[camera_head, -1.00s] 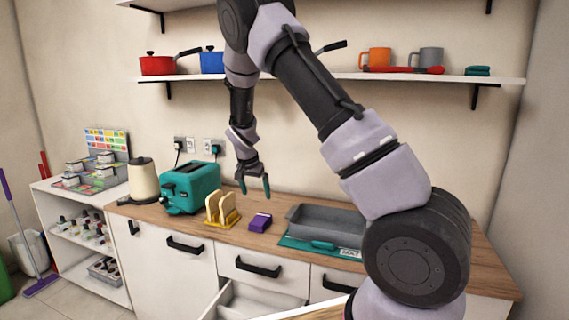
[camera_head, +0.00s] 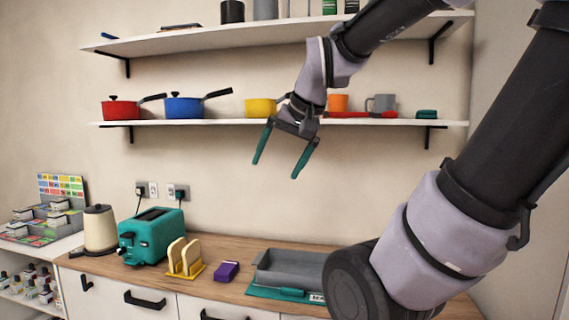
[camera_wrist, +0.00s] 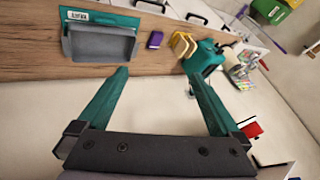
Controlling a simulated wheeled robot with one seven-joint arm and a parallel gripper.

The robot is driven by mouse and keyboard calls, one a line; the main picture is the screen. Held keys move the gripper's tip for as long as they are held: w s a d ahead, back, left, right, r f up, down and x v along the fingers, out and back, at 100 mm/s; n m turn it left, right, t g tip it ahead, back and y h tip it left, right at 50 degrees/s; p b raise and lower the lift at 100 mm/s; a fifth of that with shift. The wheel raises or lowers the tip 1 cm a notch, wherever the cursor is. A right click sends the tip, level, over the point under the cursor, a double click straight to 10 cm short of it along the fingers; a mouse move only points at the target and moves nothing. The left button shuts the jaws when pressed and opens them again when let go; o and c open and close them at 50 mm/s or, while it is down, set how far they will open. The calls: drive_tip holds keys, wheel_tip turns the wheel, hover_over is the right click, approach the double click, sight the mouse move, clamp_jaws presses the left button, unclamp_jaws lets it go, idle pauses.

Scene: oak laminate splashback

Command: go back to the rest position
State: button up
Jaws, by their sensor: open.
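My gripper (camera_head: 281,160) is open and empty, with teal fingers spread apart. In the head view it hangs in the air in front of the wall, just below the lower shelf and well above the counter. In the wrist view my gripper (camera_wrist: 158,92) also shows open, with nothing between the fingers. My arm reaches in from the right side of the head view and hides part of the counter's right end.
The lower shelf (camera_head: 225,122) holds red, blue and yellow pans, mugs and red utensils. On the counter (camera_head: 228,289) stand a kettle (camera_head: 99,229), teal toaster (camera_head: 151,238), yellow rack with bread (camera_head: 186,260), purple block (camera_head: 226,271) and grey tray (camera_head: 290,268).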

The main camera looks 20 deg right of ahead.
drive_tip(key=s, duration=0.3)
drive_tip(key=shift+s+t, duration=0.2)
drive_tip(key=shift+t, duration=0.1)
